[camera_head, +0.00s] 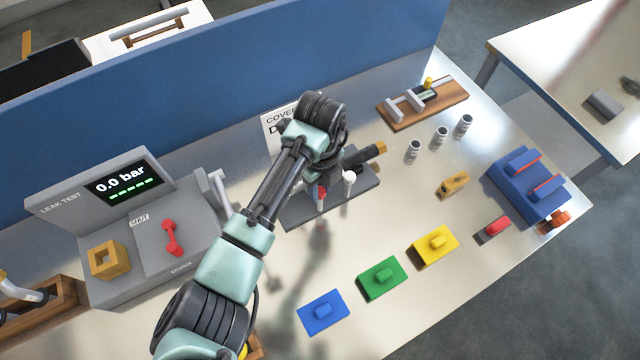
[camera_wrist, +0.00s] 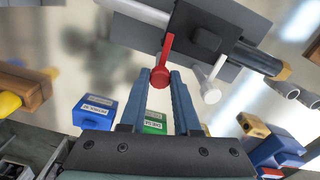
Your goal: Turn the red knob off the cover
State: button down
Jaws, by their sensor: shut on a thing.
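The red knob (camera_wrist: 160,78) has a red stem reaching up to a dark block (camera_wrist: 203,30) on a grey plate (camera_wrist: 252,30). My gripper (camera_wrist: 160,76) is shut on the knob's round end, with one finger on each side. In the head view the red knob (camera_head: 321,192) shows as a small red patch below my wrist, and my arm hides much of the block. A white knob (camera_wrist: 211,90) on a pale stem stands to the right of the red one; it also shows in the head view (camera_head: 349,178). I cannot tell which part is the cover.
Blue (camera_head: 323,311), green (camera_head: 381,279) and yellow (camera_head: 432,247) blocks lie in front. A leak test box (camera_head: 190,262) with a red handle stands left, reading 0.0 bar. A blue partition (camera_head: 230,85) runs behind. Small cylinders (camera_head: 440,137) stand right.

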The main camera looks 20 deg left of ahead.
jog(key=n+p, duration=0.2)
jog(key=n, duration=0.2)
jog(key=shift+r, duration=0.15)
jog(key=n+p, duration=0.1)
jog(key=n, duration=0.2)
jog(key=shift+d+n+p, duration=0.1)
jog(key=shift+n+p, duration=0.25)
jog(key=shift+n, duration=0.05)
jog(key=n+p, duration=0.1)
jog(key=n, duration=0.2)
jog(key=shift+n+p, duration=0.65)
jog(key=shift+n, duration=1.45)
jog(key=c, duration=0.6)
grip_release()
jog(key=shift+c, duration=0.2)
